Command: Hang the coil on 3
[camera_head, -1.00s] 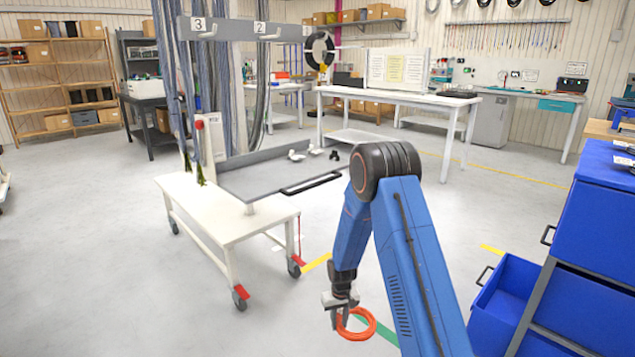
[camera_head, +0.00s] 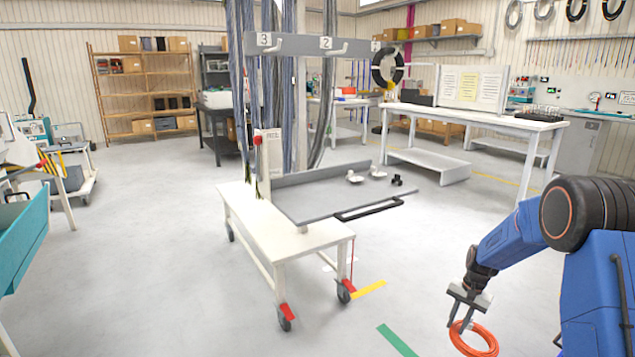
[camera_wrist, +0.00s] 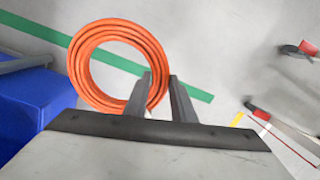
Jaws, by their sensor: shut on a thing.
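An orange coil (camera_head: 474,340) hangs from my gripper (camera_head: 461,323) low at the right of the head view, above the floor. The wrist view shows the coil (camera_wrist: 82,72) as a round ring, with my gripper (camera_wrist: 158,90) shut on its right side, one finger inside the ring and one outside. The hook marked 3 (camera_head: 275,44) is the leftmost hook on the grey rail (camera_head: 300,48) above the white cart. It looks empty. My gripper is well to the right of it and far lower.
The white wheeled cart (camera_head: 240,205) carries a grey tray (camera_head: 320,205) with small white and black parts. Bundles of blue-grey cables hang behind the rail. A black coil (camera_head: 375,70) hangs at the rail's right end. Open floor lies between my arm and the cart.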

